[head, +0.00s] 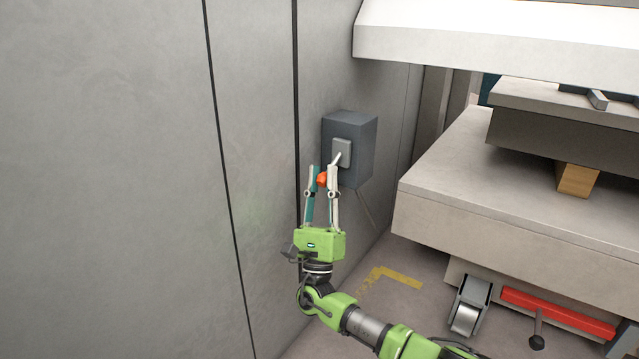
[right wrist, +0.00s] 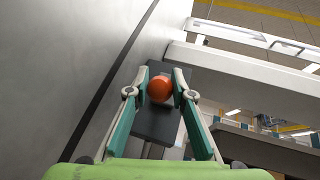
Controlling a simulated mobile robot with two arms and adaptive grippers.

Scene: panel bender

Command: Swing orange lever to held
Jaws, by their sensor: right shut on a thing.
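The orange lever knob (head: 322,179) sits at the end of a short light rod that comes out of a pale plate (head: 342,152) on a dark grey box (head: 360,150) on the wall. My right gripper (head: 324,176) has its two fingers on either side of the knob and is shut on it. In the right wrist view the orange knob (right wrist: 159,88) shows between the fingertips (right wrist: 160,86), with the dark box (right wrist: 158,125) behind it. The rod is mostly hidden there. My left gripper is not in view.
A grey panelled wall (head: 150,150) stands close on the left of my right gripper. A large machine bed (head: 500,190) with a white overhanging part (head: 500,35) is at the right. A red bar (head: 555,313) and a roller (head: 468,305) are low at the right. Yellow floor marking (head: 395,275) lies below.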

